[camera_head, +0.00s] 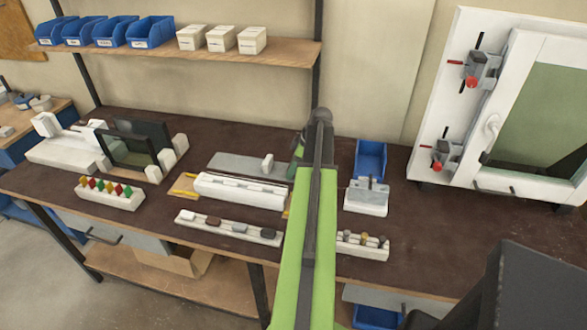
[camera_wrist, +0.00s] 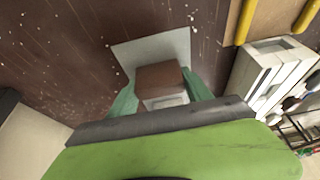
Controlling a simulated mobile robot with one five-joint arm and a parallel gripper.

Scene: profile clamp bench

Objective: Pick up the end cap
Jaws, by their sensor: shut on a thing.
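A brown block with a pale lower face, the end cap (camera_wrist: 158,78), sits between the two green fingers of my gripper (camera_wrist: 162,95) in the wrist view. The fingers are shut on its sides. Behind it is a pale grey plate (camera_wrist: 132,56) on the dark bench; I cannot tell whether the cap touches it. In the head view my gripper (camera_head: 298,148) is over the middle of the bench, partly behind my green arm, and the held cap is hidden there.
A white rail with several small caps (camera_head: 228,230) lies at the bench front. A white slotted fixture (camera_head: 240,191) stands behind it, left of my arm. To the right are a clamp block (camera_head: 366,199), a blue bin (camera_head: 370,158) and a peg rack (camera_head: 362,247).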

